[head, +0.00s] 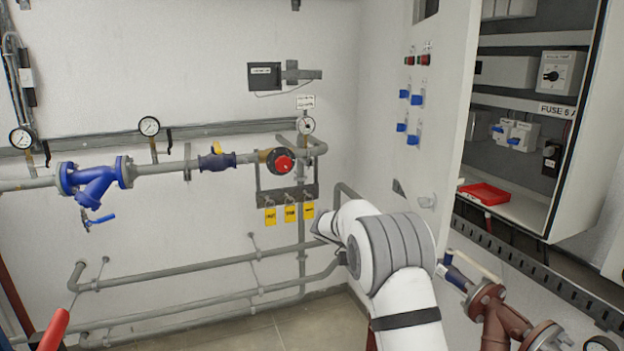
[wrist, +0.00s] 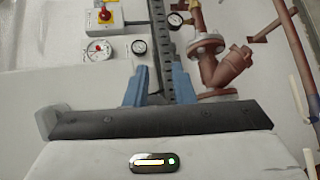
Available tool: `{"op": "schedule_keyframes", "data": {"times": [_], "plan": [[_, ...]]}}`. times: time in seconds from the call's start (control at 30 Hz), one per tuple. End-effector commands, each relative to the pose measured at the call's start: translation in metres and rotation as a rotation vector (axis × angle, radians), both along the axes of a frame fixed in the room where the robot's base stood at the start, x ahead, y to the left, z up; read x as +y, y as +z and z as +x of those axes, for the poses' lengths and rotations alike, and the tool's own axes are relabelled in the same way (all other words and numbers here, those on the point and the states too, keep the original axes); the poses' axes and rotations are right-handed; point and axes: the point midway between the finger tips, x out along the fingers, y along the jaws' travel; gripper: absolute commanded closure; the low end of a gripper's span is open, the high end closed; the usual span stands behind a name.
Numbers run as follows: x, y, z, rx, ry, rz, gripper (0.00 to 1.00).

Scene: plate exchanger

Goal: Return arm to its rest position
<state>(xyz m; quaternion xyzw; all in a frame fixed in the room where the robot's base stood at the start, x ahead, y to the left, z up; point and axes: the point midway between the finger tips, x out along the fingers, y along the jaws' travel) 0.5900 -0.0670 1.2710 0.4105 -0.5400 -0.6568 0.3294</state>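My gripper (wrist: 159,72) shows in the wrist view with its two blue fingers apart. Nothing is held between them; a dark slotted rail (wrist: 176,50) passes behind the gap. In the head view my white arm (head: 395,260) with its grey joint rises from the lower right and bends toward the wall pipes. The gripper's fingers cannot be made out in the head view.
An open electrical cabinet (head: 585,190) with a red tray (head: 484,193) stands right. Left are wall pipes with a blue strainer (head: 92,184) and yellow tags (head: 290,213). Brown flanged pipework (head: 495,318) is close to my arm's right. The wrist view shows a red switch (wrist: 103,14).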

Motion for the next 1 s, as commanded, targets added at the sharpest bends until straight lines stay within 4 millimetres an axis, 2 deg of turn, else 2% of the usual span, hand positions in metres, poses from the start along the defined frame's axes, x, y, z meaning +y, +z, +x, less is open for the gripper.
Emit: {"op": "schedule_keyframes", "data": {"times": [0.33, 0.67, 0.77, 1.0], "plan": [[-0.011, 0.002, -0.014, 0.003, -0.003, 0.082, 0.78], [-0.019, 0.002, -0.041, -0.005, 0.022, 0.233, 0.78], [-0.020, 0.000, -0.056, -0.011, 0.038, 0.307, 0.78], [-0.018, -0.009, -0.102, -0.052, 0.100, 0.536, 0.78]]}}
